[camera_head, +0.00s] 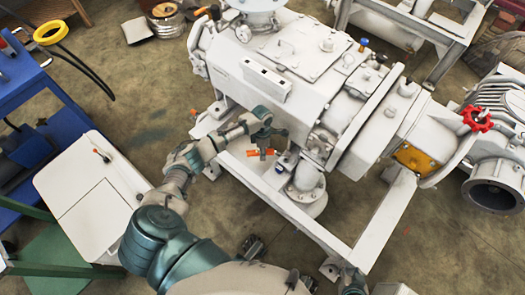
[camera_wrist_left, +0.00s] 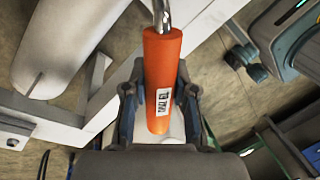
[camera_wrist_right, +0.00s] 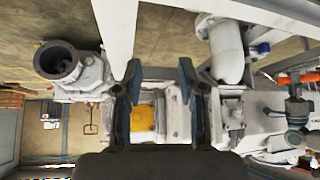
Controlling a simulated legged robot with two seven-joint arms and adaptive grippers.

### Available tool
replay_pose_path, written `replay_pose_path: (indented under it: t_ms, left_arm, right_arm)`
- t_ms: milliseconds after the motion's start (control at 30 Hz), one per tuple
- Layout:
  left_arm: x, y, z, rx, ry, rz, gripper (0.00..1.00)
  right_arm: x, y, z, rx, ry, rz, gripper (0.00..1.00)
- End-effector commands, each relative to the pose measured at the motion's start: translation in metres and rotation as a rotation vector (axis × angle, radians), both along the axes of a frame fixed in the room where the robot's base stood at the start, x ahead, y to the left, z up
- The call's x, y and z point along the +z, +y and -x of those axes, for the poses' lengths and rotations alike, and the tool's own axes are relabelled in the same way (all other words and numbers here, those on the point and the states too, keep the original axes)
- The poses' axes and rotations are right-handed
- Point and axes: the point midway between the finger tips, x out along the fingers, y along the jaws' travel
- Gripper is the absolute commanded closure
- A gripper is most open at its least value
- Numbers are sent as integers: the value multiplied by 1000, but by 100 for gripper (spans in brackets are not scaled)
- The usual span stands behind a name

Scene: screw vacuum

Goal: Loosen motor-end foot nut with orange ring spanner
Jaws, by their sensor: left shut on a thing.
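The orange ring spanner's handle (camera_wrist_left: 163,75) is held between the fingers of my left gripper (camera_wrist_left: 163,105). Its metal shank runs out of the top of the left wrist view, so the ring end is hidden there. In the head view the left gripper (camera_head: 263,142) is low beside the white vacuum pump (camera_head: 285,65), over its base frame, with orange (camera_head: 252,153) showing at the fingers. I cannot make out the foot nut or whether the ring is on it. My right gripper (camera_wrist_right: 158,85) is open and empty, facing the machine from a distance.
The white base frame (camera_head: 345,248) surrounds the pump's lower end. A flanged pipe elbow (camera_head: 306,190) stands close right of the left gripper. A red handwheel (camera_head: 477,118) is at the right. A white-topped table (camera_head: 95,205) and blue cart (camera_head: 25,75) stand at the left. Floor between is clear.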

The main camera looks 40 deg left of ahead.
Motion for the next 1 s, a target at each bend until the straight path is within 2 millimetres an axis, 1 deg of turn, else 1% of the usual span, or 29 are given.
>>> replay_pose_path:
  t_ms: [33, 300, 500, 1000]
  left_arm:
    - [-6, 0, 0, 1, 2, 0, 100]
    - [-28, 0, 0, 1, 1, 0, 100]
    - [-38, 0, 0, 1, -1, 0, 100]
    - [-42, 0, 0, 0, -1, 0, 100]
  right_arm:
    - [-1, 1, -1, 1, -6, -2, 60]
    - [3, 5, -14, 4, -70, -17, 60]
    - [6, 6, -19, 4, -96, -22, 60]
    - [7, 7, -21, 5, -106, -26, 60]
